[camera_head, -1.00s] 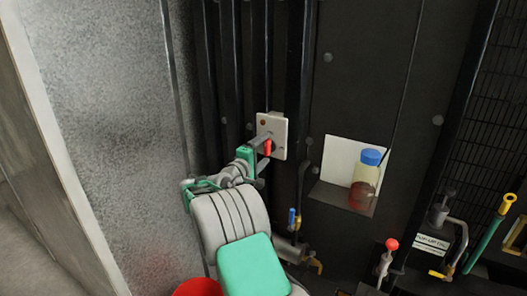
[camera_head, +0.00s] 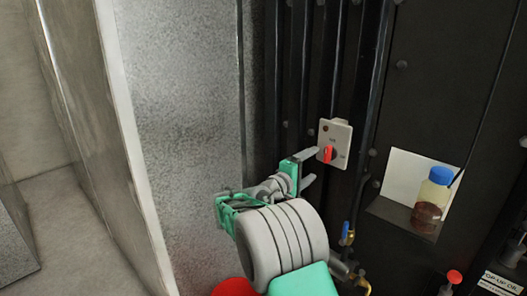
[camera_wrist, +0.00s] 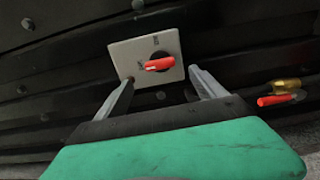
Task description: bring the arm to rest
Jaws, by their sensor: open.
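My gripper (camera_head: 311,168) is open and empty in the head view, its two grey fingers pointing at a pale switch plate on the black panel. In the wrist view the fingers (camera_wrist: 158,88) stand apart, with the switch plate (camera_wrist: 118,55) beyond and between them. The plate (camera_head: 342,134) carries a red knob (camera_head: 328,154), which also shows in the wrist view (camera_wrist: 159,64), lying nearly level there. The fingers are close to the plate but not around the knob. I cannot tell whether a fingertip touches the plate.
A bottle with a blue cap (camera_head: 434,196) stands in a recess at the right. A blue-handled valve (camera_head: 346,233) and a red-knobbed lever (camera_head: 453,277) are lower right. A grey metal wall (camera_head: 185,140) stands close on the left. Open floor (camera_head: 75,220) shows beyond it.

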